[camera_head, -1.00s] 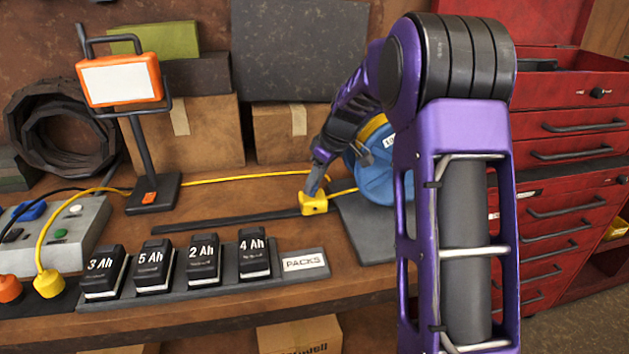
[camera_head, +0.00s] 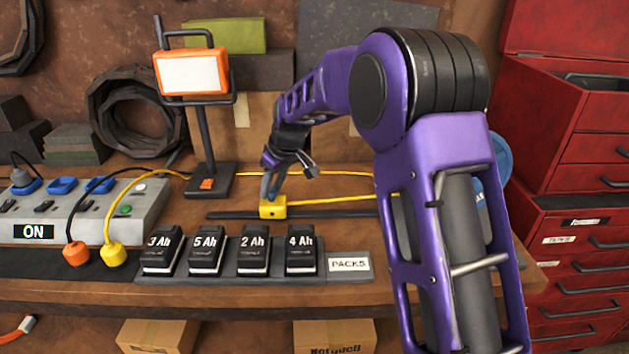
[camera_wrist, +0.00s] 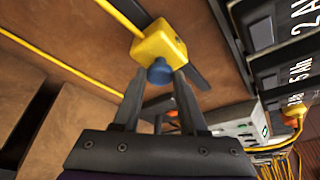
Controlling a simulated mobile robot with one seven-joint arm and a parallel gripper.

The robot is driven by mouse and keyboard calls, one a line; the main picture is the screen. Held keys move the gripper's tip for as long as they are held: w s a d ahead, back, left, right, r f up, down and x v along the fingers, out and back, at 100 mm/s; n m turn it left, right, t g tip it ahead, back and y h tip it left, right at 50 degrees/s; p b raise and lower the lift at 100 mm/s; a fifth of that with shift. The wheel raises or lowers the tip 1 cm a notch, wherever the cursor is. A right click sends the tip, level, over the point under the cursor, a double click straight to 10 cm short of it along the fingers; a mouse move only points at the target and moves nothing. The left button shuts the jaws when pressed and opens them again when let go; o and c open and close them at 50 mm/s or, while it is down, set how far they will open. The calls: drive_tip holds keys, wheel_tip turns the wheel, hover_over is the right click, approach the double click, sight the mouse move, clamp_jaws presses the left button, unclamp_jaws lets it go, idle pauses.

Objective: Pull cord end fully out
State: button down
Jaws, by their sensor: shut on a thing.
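The yellow cord end (camera_head: 272,207) is a small block on the bench, above the dark strip (camera_head: 228,215). In the wrist view the cord end (camera_wrist: 160,42) has a blue knob (camera_wrist: 160,73) facing me. My gripper (camera_head: 270,193) reaches down to it from above; in the wrist view its two fingers (camera_wrist: 160,76) are closed around the blue knob. A yellow cord (camera_head: 335,200) runs right from the block and passes behind my arm. The blue reel (camera_head: 498,152) is mostly hidden behind my arm.
Battery packs (camera_head: 206,250) stand in a row in front of the strip. A grey power box (camera_head: 85,212) reading ON, with plugs, is at the left. An orange work lamp (camera_head: 192,72) stands behind. A red tool cabinet (camera_head: 575,250) is at the right.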

drive_tip(key=a+p, duration=0.2)
drive_tip(key=a, duration=1.1)
drive_tip(key=shift+a, duration=0.25)
drive_tip(key=shift+r, duration=0.1)
drive_tip(key=shift+c, duration=2.3)
unclamp_jaws()
drive_tip(key=shift+a, duration=0.15)
drive_tip(key=p+v, duration=0.1)
drive_tip(key=v, duration=1.6)
drive_tip(key=shift+s+r, duration=0.1)
